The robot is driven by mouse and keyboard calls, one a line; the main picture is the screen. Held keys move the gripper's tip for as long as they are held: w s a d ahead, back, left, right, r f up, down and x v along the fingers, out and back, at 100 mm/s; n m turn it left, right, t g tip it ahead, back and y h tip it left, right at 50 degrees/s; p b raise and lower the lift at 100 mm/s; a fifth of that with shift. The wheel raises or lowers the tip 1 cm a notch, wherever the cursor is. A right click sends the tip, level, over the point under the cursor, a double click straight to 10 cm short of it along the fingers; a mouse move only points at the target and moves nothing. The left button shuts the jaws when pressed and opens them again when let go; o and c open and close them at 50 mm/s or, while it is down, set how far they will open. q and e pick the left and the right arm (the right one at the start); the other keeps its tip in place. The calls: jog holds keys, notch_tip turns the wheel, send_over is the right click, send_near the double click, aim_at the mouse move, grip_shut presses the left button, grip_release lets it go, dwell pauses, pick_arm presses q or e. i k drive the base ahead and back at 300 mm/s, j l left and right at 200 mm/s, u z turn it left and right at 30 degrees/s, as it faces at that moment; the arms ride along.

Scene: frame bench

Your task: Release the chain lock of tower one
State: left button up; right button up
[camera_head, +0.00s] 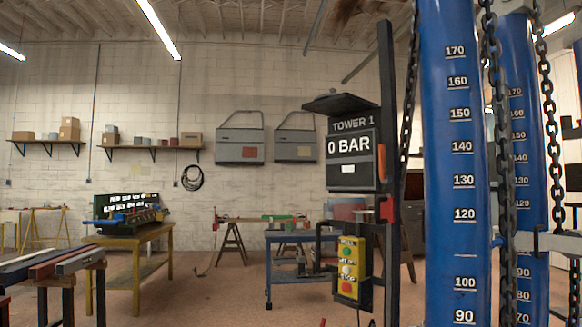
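A sign box (353,150) marked "TOWER 1" and "0 BAR" hangs on a dark upright post (390,150) right of centre. A small red part (387,209) sits on the post below the sign. A yellow control box (348,268) with several buttons hangs lower down. A blue column (455,185) with a number scale stands close on the right, with a second blue column (517,110) behind it. Dark chains (497,130) hang along the columns. A grey bracket (548,243) crosses the second column; I cannot tell which part is the chain lock. Neither gripper is in view.
Metal bars (50,264) lie on a stand at the lower left. A blue table (290,240) stands behind the control box. Floor (205,300) at centre-left is clear.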

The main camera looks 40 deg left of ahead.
aim_at(384, 179)
jog(key=u, duration=0.9)
